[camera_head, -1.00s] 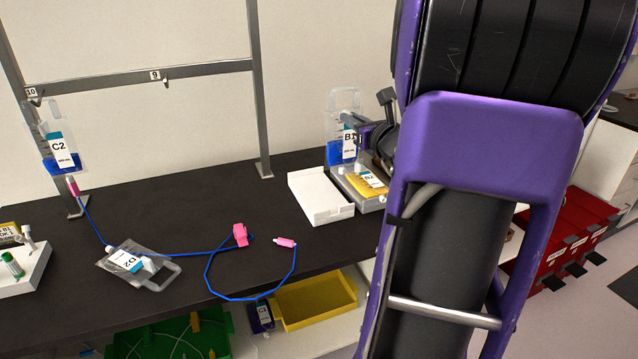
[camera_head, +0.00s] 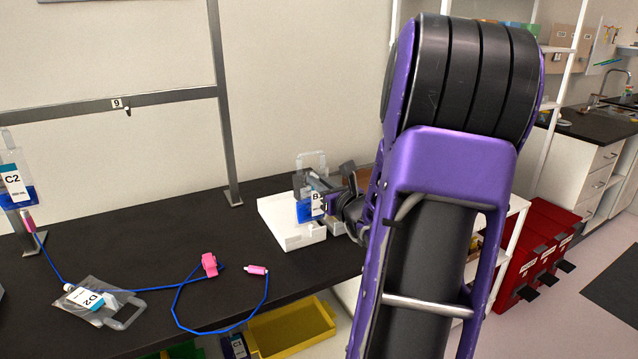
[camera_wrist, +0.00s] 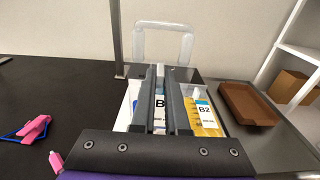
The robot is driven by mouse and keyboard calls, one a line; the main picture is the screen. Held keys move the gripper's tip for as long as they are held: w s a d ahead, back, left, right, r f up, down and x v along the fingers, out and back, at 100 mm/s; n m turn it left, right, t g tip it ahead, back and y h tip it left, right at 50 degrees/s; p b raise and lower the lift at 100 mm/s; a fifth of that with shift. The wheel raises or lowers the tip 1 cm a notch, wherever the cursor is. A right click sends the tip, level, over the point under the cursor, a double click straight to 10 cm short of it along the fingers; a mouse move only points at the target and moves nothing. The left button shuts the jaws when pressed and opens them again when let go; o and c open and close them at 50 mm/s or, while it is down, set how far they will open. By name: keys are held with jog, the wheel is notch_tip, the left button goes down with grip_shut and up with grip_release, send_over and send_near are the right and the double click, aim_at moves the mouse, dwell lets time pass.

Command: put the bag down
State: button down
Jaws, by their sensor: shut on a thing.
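My gripper (camera_head: 325,198) is shut on a clear bag with blue liquid (camera_head: 304,212). The bag hangs upright, with its clear handle loop above the fingers. In the wrist view the loop (camera_wrist: 161,27) and part of a label starting with B show at my gripper (camera_wrist: 163,78); the fingers hide the rest. In the head view the bag overlaps the white tray (camera_head: 275,214). I cannot tell whether the bag touches anything below. A yellow bag labelled B2 (camera_wrist: 205,118) lies to the right of the fingers in the wrist view.
Bag D2 (camera_head: 95,300) lies on the black bench with blue tubing and a pink clamp (camera_head: 209,264). Bag C2 (camera_head: 15,182) hangs at the left. A brown tray (camera_wrist: 255,115) is at the right in the wrist view. Bare bench (camera_head: 150,230) lies left of the white tray.

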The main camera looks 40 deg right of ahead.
jog(key=shift+f, duration=0.2)
jog(key=c, duration=0.9)
grip_release()
jog(key=shift+r, duration=0.1)
jog(key=shift+r, duration=0.15)
jog(key=v, duration=1.2)
jog(key=shift+p, duration=0.4)
